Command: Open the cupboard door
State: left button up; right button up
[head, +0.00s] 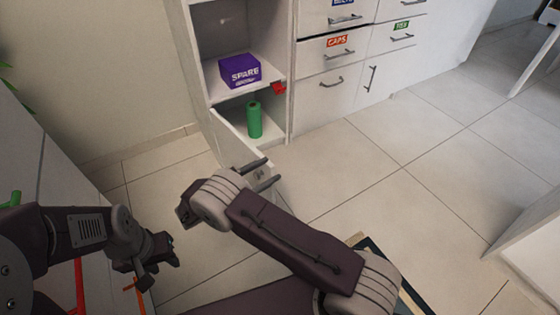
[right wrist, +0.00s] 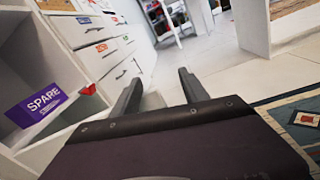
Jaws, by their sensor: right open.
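The cupboard door (head: 229,140) is a low white panel at the left side of the cupboard's bottom compartment. It stands swung out from the front, so the compartment shows. My right gripper (head: 273,169) is at the door's free end, its fingers apart. A small roundish detail shows between the fingers; I cannot tell whether they touch the door. In the right wrist view the right gripper (right wrist: 160,76) is open, with a pale patch between its fingers. My left gripper (head: 160,262) hangs at the lower left, away from the door; its jaw gap is unclear.
A purple SPARE box (head: 240,71) sits on the shelf above, beside a red clip (head: 279,88). A green cylinder (head: 254,119) stands in the bottom compartment. Labelled drawers (head: 333,57) are to the right. The tiled floor (head: 400,170) there is mostly clear; a rug (right wrist: 300,120) lies nearby.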

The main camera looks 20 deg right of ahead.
jog(key=s+d+r+p, duration=0.2)
jog(key=s+d, duration=0.1)
jog(key=shift+d+r+p, duration=0.3)
jog(key=shift+r+p, duration=0.05)
jog(key=shift+r, duration=0.05)
